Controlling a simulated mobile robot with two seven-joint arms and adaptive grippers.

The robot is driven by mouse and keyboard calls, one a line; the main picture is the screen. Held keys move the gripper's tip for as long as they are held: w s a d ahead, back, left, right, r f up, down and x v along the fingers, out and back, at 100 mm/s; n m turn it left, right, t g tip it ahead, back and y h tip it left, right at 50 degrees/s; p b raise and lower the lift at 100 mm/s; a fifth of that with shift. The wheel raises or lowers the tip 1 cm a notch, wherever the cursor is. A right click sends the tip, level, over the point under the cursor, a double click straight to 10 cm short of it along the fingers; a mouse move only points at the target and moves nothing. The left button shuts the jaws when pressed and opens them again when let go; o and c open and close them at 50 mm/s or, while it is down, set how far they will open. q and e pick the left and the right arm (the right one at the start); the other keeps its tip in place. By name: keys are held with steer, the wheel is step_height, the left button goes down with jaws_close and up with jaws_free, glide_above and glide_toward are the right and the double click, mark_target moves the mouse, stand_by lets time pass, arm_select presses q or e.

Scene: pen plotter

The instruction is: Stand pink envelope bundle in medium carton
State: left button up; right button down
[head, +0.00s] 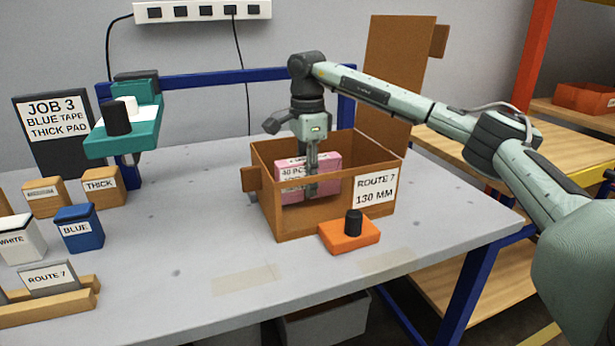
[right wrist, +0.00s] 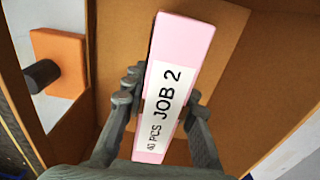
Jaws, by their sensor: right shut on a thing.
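The pink envelope bundle (head: 293,177) is upright inside the brown carton (head: 285,221) labelled ROUTE 7, 130 MM. My right gripper (head: 312,190) reaches down from above into the carton and is shut on the bundle. In the right wrist view the bundle (right wrist: 175,75) stands between the fingers of the gripper (right wrist: 155,110), its JOB 2 label facing the camera. The carton (right wrist: 120,45) surrounds it there. The bundle's lower part is hidden, so I cannot tell whether it touches the carton floor. My left gripper is not in view.
An orange block with a black knob (head: 349,236) stands at the carton's front. A teal device (head: 122,135), a JOB 3 sign (head: 50,125), and small boxes such as the blue one (head: 80,228) are at left. The front middle of the table (head: 200,260) is clear.

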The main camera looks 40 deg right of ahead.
steer(key=c, duration=1.2)
jaws_free()
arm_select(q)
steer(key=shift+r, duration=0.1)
arm_select(e)
step_height(320, 180, up, 12)
steer(key=shift+r+p, duration=0.25)
steer(key=shift+p, duration=0.25)
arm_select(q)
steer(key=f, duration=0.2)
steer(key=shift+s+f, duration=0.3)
arm_select(e)
steer(key=shift+r, duration=0.3)
